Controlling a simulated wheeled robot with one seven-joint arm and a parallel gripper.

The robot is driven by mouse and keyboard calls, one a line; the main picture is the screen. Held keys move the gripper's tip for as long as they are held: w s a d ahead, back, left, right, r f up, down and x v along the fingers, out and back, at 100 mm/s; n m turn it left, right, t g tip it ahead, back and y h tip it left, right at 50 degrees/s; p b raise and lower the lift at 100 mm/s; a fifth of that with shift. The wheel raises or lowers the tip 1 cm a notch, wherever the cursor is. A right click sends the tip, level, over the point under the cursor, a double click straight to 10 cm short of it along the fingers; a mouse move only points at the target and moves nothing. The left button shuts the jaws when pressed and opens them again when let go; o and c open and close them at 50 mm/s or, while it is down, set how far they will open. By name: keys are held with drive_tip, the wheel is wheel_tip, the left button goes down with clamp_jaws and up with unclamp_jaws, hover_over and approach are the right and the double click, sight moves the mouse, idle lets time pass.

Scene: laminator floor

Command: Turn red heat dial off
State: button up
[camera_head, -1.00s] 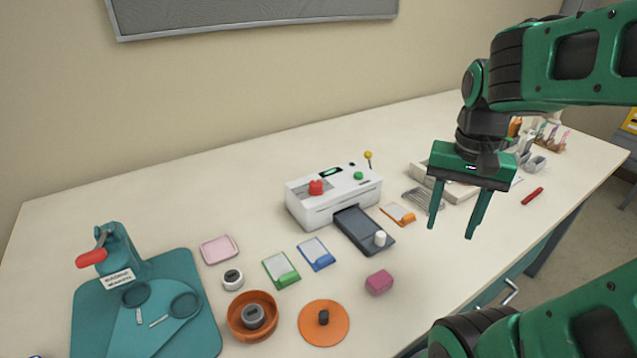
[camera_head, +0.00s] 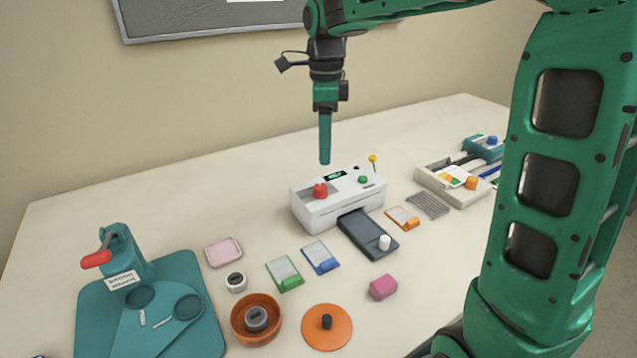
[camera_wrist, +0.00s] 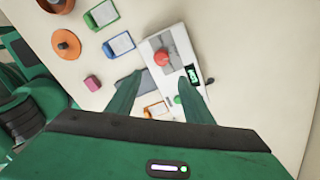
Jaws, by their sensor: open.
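The red heat dial (camera_head: 320,190) sits on top of the white laminator (camera_head: 335,208), toward its left end. It also shows in the wrist view (camera_wrist: 161,57), ahead of my fingertips. My gripper (camera_head: 325,160) points down above the back of the laminator, apart from it and from the dial. In the head view its fingers line up one behind the other. In the wrist view my gripper (camera_wrist: 163,80) is open and empty, its two fingers spread over the laminator. A small green display (camera_head: 335,175) and a green button (camera_head: 363,180) are also on the laminator's top.
A yellow-tipped lever (camera_head: 373,159) stands at the laminator's back right. A dark tray (camera_head: 368,235) with a white knob extends from its front. Coloured cards, a pink block (camera_head: 383,287), an orange bowl (camera_head: 256,318) and a teal press (camera_head: 128,265) stand around it.

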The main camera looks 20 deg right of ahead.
sight(320, 186)
drive_tip(key=f, duration=0.7)
drive_tip(key=a+f, duration=0.1)
drive_tip(key=f, duration=0.2)
drive_tip(key=shift+w+f, duration=0.35)
drive_tip(key=shift+d, duration=0.1)
drive_tip(key=c, duration=1)
